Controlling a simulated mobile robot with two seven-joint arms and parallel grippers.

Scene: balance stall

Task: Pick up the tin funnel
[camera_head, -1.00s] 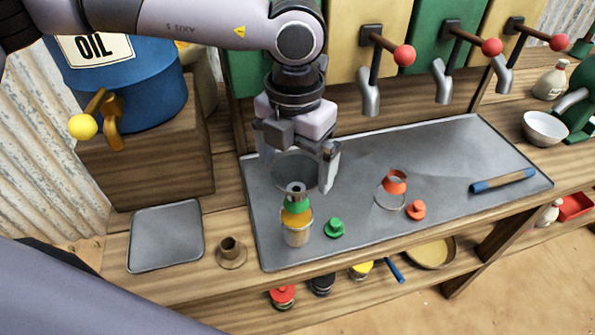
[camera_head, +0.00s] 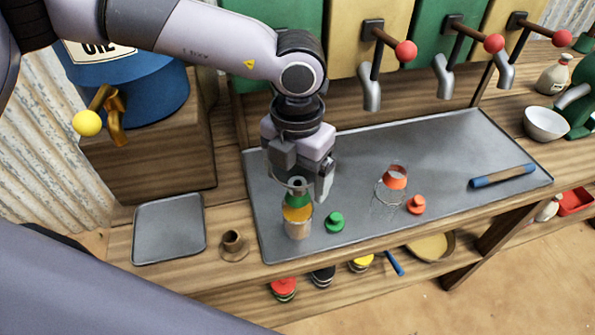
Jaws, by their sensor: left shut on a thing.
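The tin funnel (camera_head: 297,183) is a small grey cone at the mouth of a bottle with green and yellow bands (camera_head: 297,214). The bottle stands upright on the grey metal counter sheet (camera_head: 440,155). My left gripper (camera_head: 300,184) comes down from above with its fingers on either side of the funnel, shut on it. The gripper hides much of the funnel. I cannot tell whether the funnel still touches the bottle. My right gripper is not in view.
A green stopper (camera_head: 335,222) stands right of the bottle. A clear bottle with an orange band (camera_head: 393,183), an orange stopper (camera_head: 416,204) and a blue-ended rod (camera_head: 502,176) are further right. A brown cup (camera_head: 233,246) and an empty grey tray (camera_head: 169,229) are left.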

